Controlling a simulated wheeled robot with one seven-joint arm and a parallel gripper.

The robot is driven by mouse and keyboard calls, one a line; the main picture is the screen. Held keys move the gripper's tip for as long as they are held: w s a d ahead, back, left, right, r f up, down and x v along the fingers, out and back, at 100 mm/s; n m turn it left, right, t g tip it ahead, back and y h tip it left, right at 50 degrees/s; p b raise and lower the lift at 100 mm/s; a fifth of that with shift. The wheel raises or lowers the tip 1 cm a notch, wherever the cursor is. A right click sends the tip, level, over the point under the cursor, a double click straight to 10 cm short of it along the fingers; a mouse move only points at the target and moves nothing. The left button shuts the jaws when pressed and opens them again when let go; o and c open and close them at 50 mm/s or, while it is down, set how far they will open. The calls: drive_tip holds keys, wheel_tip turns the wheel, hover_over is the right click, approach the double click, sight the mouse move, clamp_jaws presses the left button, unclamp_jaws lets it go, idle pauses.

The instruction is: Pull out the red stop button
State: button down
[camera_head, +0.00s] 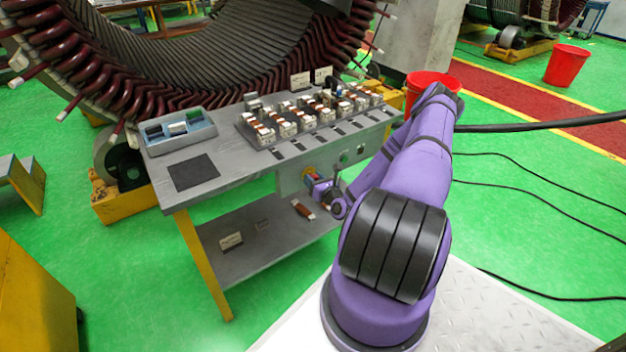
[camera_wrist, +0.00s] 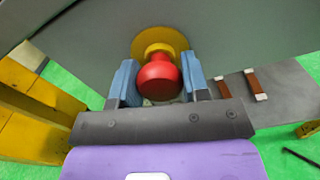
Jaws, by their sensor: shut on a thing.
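The red stop button (camera_wrist: 160,77) is mushroom-shaped and sits on a round yellow base (camera_wrist: 160,41) on the grey front panel of the workbench. My gripper (camera_wrist: 159,84) has one blue finger on each side of the red head and is shut on it. In the head view the red button (camera_head: 317,176) is small and partly hidden by my gripper (camera_head: 320,184), which is at the bench's front panel.
The workbench (camera_head: 230,165) carries a tray of white blocks with copper-coloured bands (camera_head: 268,134) and a grey bin (camera_head: 177,145). A green button (camera_head: 343,158) is on the panel to the right. The lower shelf (camera_head: 275,255) holds a few small parts.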

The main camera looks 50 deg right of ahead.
drive_tip(key=c, duration=0.6)
unclamp_jaws()
drive_tip(key=shift+s, duration=0.1)
drive_tip(key=v, duration=1)
drive_tip(key=shift+s, duration=0.4)
